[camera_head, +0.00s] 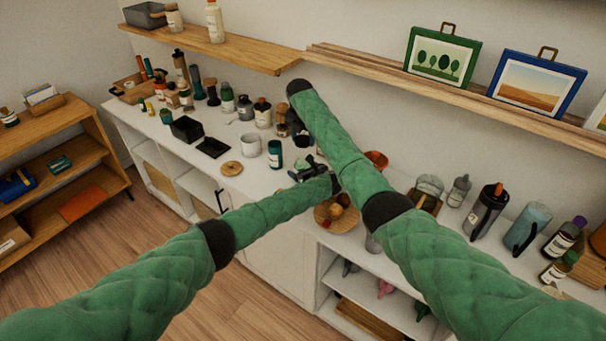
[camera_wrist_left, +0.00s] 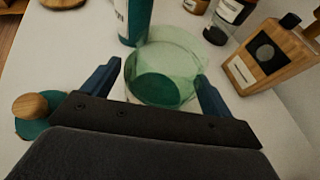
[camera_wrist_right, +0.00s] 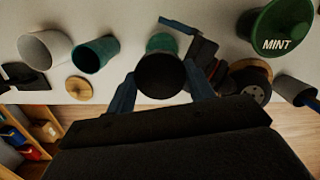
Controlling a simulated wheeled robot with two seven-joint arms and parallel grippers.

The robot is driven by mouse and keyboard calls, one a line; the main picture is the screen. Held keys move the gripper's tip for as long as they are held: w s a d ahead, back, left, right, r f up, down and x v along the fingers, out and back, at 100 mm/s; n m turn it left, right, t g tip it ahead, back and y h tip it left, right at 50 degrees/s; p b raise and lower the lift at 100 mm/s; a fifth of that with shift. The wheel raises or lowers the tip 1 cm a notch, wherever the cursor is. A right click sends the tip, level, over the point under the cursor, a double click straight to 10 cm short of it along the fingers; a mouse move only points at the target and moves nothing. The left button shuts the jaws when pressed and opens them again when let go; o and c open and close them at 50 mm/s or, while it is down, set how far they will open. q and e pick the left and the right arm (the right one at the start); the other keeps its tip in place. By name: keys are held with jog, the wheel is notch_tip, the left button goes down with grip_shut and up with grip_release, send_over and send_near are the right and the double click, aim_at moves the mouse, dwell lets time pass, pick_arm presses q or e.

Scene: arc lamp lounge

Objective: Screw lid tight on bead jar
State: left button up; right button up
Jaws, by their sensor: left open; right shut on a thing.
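A clear, green-tinted jar (camera_wrist_left: 165,62) with dark green content stands on the white counter. It shows as a small pale green shape in the head view (camera_head: 303,161). My left gripper (camera_head: 298,173) is open, with its blue fingers (camera_wrist_left: 160,85) on either side of the jar. My right gripper (camera_wrist_right: 160,82) is shut on a dark round piece, apparently the lid (camera_wrist_right: 160,76). A green part of the jar (camera_wrist_right: 162,43) shows just beyond it. Whether lid and jar touch is hidden. In the head view my right arm hides most of the right gripper.
A white cup (camera_head: 250,147), a teal tumbler (camera_head: 275,154) and a wooden disc (camera_head: 231,168) stand left of the jar. A wooden-cased bottle (camera_wrist_left: 268,58) is close on the right in the left wrist view. A green-lidded mint tin (camera_wrist_right: 285,30) is near my right gripper.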

pick_arm(q)
jog(key=c, duration=1.5)
pick_arm(e)
jog(key=shift+f, duration=2.45)
jog(key=shift+f, duration=0.9)
jog(key=shift+f, duration=0.55)
